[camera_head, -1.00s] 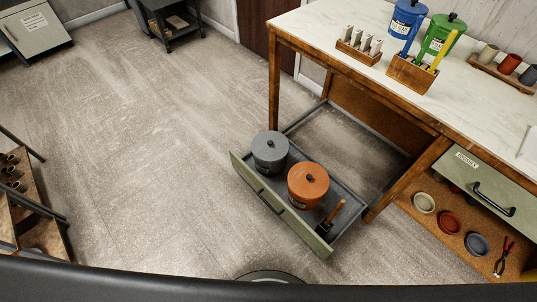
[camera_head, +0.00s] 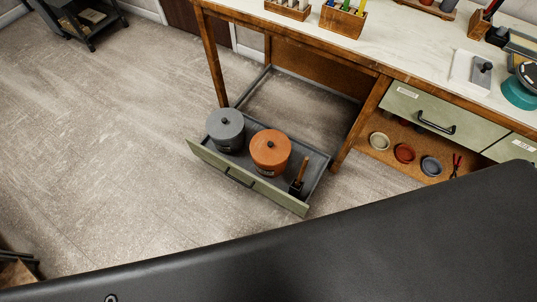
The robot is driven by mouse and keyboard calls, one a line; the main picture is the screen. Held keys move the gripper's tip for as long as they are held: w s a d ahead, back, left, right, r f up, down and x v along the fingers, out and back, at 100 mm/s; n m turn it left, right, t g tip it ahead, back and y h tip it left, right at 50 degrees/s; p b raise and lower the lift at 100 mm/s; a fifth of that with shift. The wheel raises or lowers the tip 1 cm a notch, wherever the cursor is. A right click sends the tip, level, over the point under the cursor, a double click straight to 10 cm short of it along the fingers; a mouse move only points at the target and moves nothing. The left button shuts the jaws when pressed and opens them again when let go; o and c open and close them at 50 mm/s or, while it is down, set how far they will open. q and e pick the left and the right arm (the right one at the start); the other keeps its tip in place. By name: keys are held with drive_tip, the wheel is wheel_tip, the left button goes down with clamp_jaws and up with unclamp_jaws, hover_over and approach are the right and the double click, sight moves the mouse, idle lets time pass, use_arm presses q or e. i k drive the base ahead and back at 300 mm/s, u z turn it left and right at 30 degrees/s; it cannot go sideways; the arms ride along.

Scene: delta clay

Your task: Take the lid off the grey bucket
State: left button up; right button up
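The grey bucket (camera_head: 227,137) stands upright in the open drawer (camera_head: 235,174), at its left end. Its grey lid (camera_head: 225,117), with a small dark knob, sits on top of it. An orange bucket (camera_head: 268,160) with its own lid and dark knob stands right beside it in the same drawer. Neither of my grippers shows in the head view. A large dark part of my own body covers the bottom right of the picture.
A brush with a wooden handle (camera_head: 304,170) stands at the drawer's right end. The white-topped workbench (camera_head: 405,42) rises behind the drawer. Small dishes (camera_head: 404,153) lie on a lower shelf at right. The floor (camera_head: 110,150) left of the drawer is clear.

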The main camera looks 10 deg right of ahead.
sight(224, 123)
drive_tip(key=k, duration=0.5)
drive_tip(key=u, duration=0.95)
drive_tip(key=i, duration=2.65)
drive_tip(key=z, duration=3.7)
